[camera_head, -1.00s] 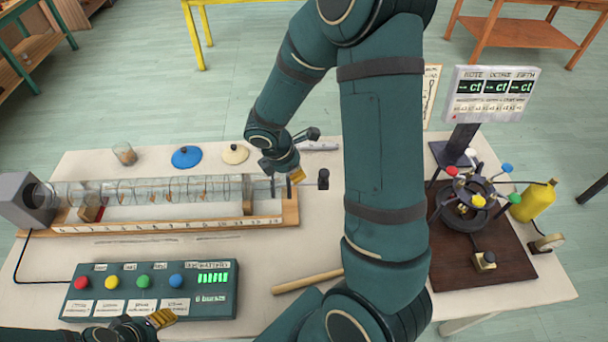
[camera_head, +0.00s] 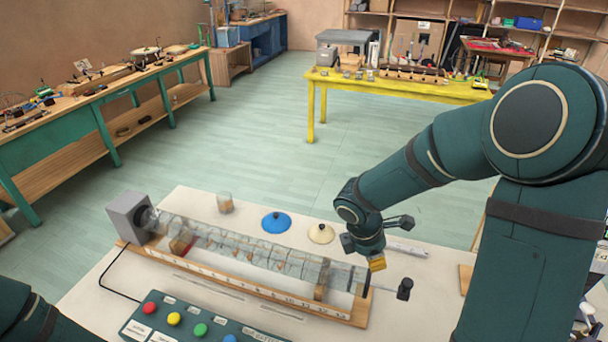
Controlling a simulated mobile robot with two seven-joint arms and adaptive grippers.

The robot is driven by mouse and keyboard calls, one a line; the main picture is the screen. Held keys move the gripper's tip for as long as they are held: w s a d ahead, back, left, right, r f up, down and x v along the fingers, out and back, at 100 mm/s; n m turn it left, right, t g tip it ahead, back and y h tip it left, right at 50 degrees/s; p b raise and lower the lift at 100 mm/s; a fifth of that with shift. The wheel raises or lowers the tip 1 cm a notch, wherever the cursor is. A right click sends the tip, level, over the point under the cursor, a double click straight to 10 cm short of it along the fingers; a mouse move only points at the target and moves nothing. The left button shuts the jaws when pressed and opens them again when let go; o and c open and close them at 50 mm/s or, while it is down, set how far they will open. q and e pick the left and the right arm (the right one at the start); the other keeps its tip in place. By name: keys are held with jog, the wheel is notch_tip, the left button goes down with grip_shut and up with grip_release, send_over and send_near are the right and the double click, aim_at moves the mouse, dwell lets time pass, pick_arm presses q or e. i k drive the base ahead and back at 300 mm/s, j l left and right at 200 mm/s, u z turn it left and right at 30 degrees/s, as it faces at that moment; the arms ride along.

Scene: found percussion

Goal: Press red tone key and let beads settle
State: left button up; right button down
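The red tone key (camera_head: 150,309) is a round button at the left end of the dark green control box (camera_head: 185,330), beside yellow, green and blue keys. The box is cut off by the bottom edge. The clear tube (camera_head: 245,252) lies on a wooden ruled base (camera_head: 255,288), with small brownish bits along its inside. My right gripper (camera_head: 377,263) is over the tube's right end, near the rod with the black handle (camera_head: 404,289); its finger opening cannot be made out. Part of my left arm shows at the lower left, but its gripper is out of view.
A grey box (camera_head: 130,215) stands at the tube's left end. A blue lid (camera_head: 276,222), a cream lid (camera_head: 320,233) and a small jar (camera_head: 225,203) lie behind the tube. A yellow table (camera_head: 400,90) stands farther back, across open floor.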

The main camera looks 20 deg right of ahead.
aim_at(149, 308)
jog(key=k, duration=1)
